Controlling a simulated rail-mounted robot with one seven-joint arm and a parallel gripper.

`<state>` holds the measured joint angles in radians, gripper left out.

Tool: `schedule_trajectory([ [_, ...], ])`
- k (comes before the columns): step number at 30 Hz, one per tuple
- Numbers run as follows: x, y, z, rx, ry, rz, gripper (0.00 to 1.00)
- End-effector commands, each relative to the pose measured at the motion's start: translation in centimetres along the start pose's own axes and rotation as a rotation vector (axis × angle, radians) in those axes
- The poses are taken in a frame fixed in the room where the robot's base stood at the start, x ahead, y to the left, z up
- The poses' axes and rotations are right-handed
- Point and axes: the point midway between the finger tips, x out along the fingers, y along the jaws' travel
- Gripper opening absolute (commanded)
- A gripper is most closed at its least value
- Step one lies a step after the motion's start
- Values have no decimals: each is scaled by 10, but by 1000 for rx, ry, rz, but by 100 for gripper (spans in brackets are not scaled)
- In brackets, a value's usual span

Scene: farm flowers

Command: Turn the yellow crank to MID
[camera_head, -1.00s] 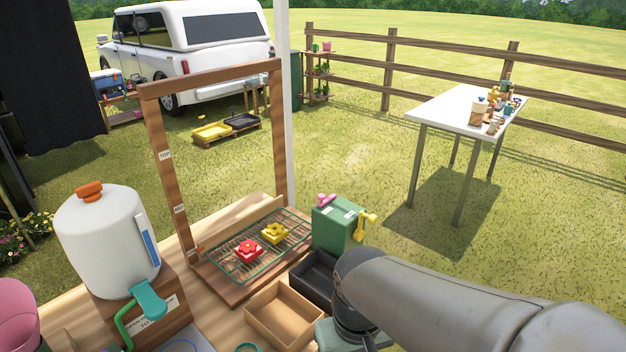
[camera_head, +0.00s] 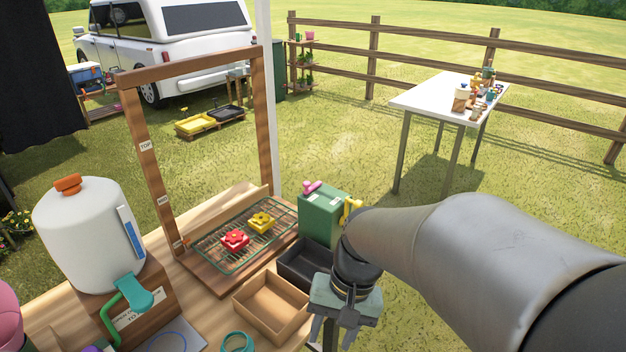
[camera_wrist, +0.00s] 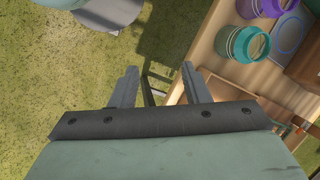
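The yellow crank (camera_head: 350,209) sticks out of the right side of a green box (camera_head: 320,217) that stands at the far right of the workbench. My arm partly covers the crank in the head view. A wooden frame (camera_head: 147,155) stands left of the box, with a TOP label (camera_head: 146,146) and a MID label (camera_head: 163,200) on its left post. A wire rack (camera_head: 215,252) with a red and a yellow flower piece sits low in the frame. My gripper (camera_head: 333,335) is nearer the camera than the crank and apart from it. Its fingers (camera_wrist: 158,86) are spread and empty.
A wooden tray (camera_head: 272,308) and a black tray (camera_head: 288,275) lie between my gripper and the rack. A white dispenser (camera_head: 90,235) stands at left. A pink knob (camera_head: 313,186) tops the green box. Open grass lies right of the bench.

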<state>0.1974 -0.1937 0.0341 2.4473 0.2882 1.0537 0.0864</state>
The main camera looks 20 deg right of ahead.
Motion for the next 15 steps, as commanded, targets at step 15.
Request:
schedule_trajectory([
  [15,-83,128,-222,1234,-477,-1310,42],
])
